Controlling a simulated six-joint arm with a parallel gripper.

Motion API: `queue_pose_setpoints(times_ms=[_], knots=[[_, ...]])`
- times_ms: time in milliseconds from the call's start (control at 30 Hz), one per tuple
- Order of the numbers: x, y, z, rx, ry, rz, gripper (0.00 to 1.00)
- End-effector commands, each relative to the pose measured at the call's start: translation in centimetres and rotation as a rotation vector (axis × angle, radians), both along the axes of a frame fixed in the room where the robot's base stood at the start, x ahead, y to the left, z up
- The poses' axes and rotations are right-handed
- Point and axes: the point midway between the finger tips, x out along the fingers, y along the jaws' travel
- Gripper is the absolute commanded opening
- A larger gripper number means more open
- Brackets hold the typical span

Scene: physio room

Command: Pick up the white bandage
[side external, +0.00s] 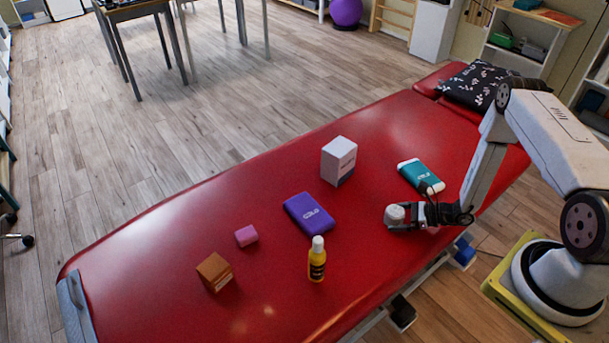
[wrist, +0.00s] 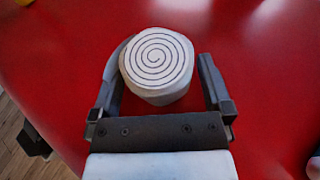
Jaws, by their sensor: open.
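The white bandage (wrist: 156,72) is a short upright roll with a spiral on its top. In the wrist view it stands between the two open fingers of my gripper (wrist: 160,82). The left finger is close beside it or touching it, and a red gap shows on the right. In the side external view the bandage (side external: 395,213) is at the left end of my gripper (side external: 400,217), low over the red table. My gripper's far finger is partly hidden there.
The red treatment table (side external: 170,240) also bears a teal pack (side external: 420,175), a white box (side external: 338,160), a purple pack (side external: 308,214), a yellow bottle (side external: 317,262), a pink block (side external: 246,235) and a brown box (side external: 214,271). A patterned pillow (side external: 478,86) lies at the far end.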

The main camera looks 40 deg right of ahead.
Motion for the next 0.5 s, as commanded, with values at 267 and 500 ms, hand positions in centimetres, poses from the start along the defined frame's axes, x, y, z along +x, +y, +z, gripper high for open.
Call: queue_pose_setpoints(times_ms=[267, 500], knots=[[-0.03, -0.01, 0.01, 0.000, 0.000, 0.000, 1.00], [-0.03, -0.01, 0.01, 0.000, 0.000, 0.000, 0.33]])
